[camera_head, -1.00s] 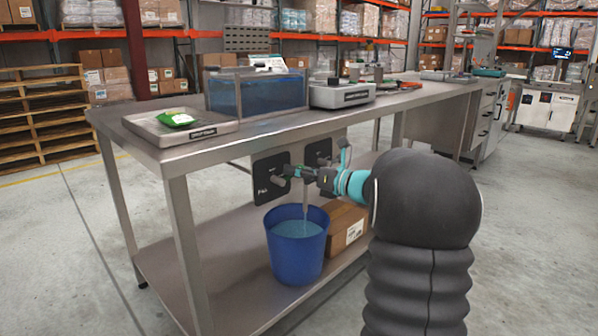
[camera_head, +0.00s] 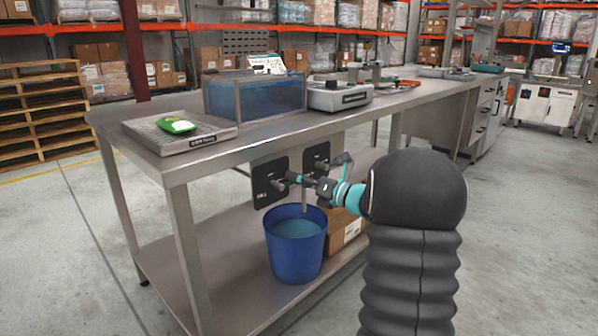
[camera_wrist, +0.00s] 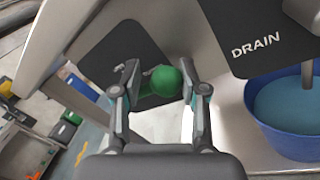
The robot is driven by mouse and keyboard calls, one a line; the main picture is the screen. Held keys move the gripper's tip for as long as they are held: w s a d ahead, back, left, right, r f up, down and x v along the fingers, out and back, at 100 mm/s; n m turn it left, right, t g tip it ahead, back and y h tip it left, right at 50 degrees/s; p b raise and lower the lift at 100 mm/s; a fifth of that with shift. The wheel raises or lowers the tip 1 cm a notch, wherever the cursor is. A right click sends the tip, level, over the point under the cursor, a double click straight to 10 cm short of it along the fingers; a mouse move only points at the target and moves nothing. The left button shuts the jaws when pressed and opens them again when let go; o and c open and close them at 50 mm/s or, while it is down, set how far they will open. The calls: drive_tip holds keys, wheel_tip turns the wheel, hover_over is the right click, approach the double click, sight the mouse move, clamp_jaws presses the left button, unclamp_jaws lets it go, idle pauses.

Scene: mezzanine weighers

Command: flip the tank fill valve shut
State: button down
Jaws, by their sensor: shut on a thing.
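The fill valve's green ball knob (camera_wrist: 166,81) sits between the two fingers of my gripper (camera_wrist: 158,72) in the wrist view, and the fingers are shut on it. The knob cannot be made out there. A second black plate (camera_head: 316,156) is to the right; it reads DRAIN in the wrist view (camera_wrist: 262,35). The clear tank (camera_head: 256,98) of blue water stands on the bench above.
A blue bucket (camera_head: 296,255) holding water stands on the lower shelf (camera_head: 215,250), under a grey spout (camera_head: 304,198). A cardboard box (camera_head: 345,232) is beside it. The bench top (camera_head: 250,137) overhangs the valves. A scale (camera_head: 340,96) and a tray (camera_head: 160,142) with a green packet stand on top.

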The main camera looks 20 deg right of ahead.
drive_tip(key=shift+a+f, duration=0.2)
drive_tip(key=shift+f, duration=0.2)
drive_tip(key=c, duration=0.6)
unclamp_jaws()
drive_tip(key=shift+a, duration=0.1)
drive_tip(key=shift+r, duration=0.15)
drive_tip(key=shift+s+d, duration=0.1)
drive_tip(key=shift+d, duration=0.15)
drive_tip(key=shift+s+d, duration=0.15)
drive_tip(key=shift+s, duration=0.05)
drive_tip(key=v, duration=1.1)
drive_tip(key=shift+s, duration=0.15)
